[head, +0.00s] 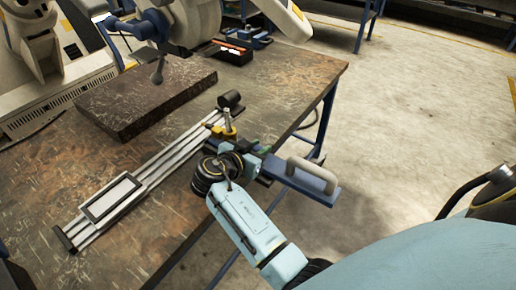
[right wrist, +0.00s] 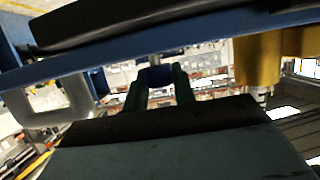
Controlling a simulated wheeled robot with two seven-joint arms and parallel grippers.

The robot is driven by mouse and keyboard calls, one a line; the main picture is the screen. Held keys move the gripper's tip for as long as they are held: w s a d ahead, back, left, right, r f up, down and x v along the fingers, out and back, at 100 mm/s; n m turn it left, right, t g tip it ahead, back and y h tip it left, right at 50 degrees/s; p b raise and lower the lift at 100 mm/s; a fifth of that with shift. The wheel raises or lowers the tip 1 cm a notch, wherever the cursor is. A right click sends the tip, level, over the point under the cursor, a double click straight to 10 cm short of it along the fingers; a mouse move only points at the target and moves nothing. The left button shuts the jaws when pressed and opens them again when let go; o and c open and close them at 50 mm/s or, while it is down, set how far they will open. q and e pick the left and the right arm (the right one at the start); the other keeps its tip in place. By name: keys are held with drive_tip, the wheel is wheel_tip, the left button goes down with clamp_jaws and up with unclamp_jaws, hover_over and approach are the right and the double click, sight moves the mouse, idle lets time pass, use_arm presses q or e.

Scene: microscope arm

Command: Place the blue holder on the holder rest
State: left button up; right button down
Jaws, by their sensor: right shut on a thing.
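The blue holder (head: 322,191) is a flat blue bar with a grey loop handle, jutting past the table's right edge. My right gripper (head: 254,166) is shut on it near its left end. The arm's wrist partly hides the grip. In the right wrist view the blue holder (right wrist: 205,55) crosses above my right gripper (right wrist: 158,80), with the grey handle at left and a yellow part at right. I cannot tell for sure which thing is the holder rest. Blue pieces (head: 236,50) lie at the table's back edge. My left gripper is not in view.
A silver rail (head: 150,172) with a framed plate lies on the worn table (head: 300,75). A yellow clamp (head: 222,131) and black knob (head: 230,100) are near its far end. A dark slab (head: 145,100) and a white jointed machine (head: 190,20) stand behind.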

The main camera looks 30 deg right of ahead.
drive_tip(key=shift+r, duration=0.1)
drive_tip(key=c, duration=1.1)
unclamp_jaws()
drive_tip(key=shift+c, duration=0.2)
drive_tip(key=v, duration=0.7)
drive_tip(key=shift+s+a, duration=0.2)
